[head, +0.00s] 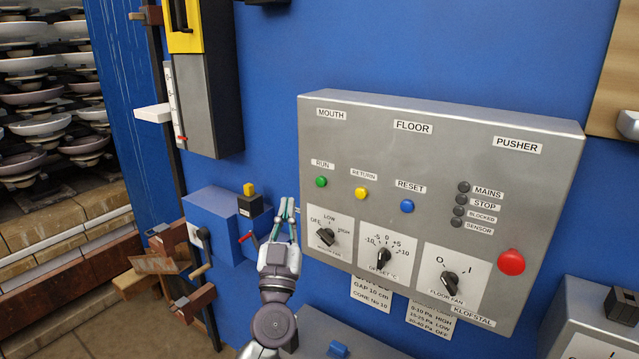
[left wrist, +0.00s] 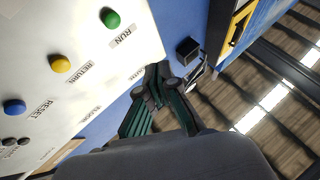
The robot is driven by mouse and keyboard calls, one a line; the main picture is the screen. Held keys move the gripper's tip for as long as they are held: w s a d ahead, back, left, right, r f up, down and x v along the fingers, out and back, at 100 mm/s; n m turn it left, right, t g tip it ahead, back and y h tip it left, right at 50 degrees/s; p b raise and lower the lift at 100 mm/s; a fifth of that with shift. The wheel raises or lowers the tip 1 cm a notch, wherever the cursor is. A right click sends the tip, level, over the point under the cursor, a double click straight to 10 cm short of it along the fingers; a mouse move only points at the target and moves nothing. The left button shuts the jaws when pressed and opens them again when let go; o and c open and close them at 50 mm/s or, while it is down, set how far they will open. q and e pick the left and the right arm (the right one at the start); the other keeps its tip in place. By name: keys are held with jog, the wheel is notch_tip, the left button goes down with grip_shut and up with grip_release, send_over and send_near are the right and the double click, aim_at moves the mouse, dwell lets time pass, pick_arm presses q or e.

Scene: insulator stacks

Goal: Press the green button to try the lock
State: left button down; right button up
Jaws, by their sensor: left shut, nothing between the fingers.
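The green button (head: 321,182) sits under the RUN label at the left of the grey control panel (head: 440,110). It also shows at the top of the left wrist view (left wrist: 111,19), apart from the fingers. My left gripper (head: 287,205) is shut and empty, just left of the panel's left edge, a little lower than the green button. In the left wrist view its fingers (left wrist: 155,85) point toward the blue wall beside the panel. My right gripper is not in view.
A yellow button (head: 361,193), a blue button (head: 407,206) and a red knob (head: 511,262) are on the panel, with several dials below. A blue box (head: 215,215) with a yellow-topped black block (head: 249,201) stands left of my gripper. Stacked insulators (head: 35,128) stand far left.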

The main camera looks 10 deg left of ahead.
aim_at(321, 182)
pick_arm(q)
jog(key=shift+w+a+r+n+y, duration=0.1)
jog(key=shift+a+r+n+y, duration=0.1)
jog(key=shift+a+n+y, duration=0.15)
jog(key=w+d+b, duration=0.1)
jog(key=w, duration=0.1)
jog(key=w+d+b, duration=0.1)
jog(key=w+b, duration=0.1)
jog(key=w, duration=0.1)
jog(key=w+d+b, duration=0.1)
jog(key=w+b, duration=0.1)
jog(key=w, duration=0.1)
jog(key=shift+w+d, duration=0.1)
jog(key=shift+w, duration=0.15)
dwell(1.4)
jog(key=shift+w+d, duration=0.1)
jog(key=shift+w, duration=0.15)
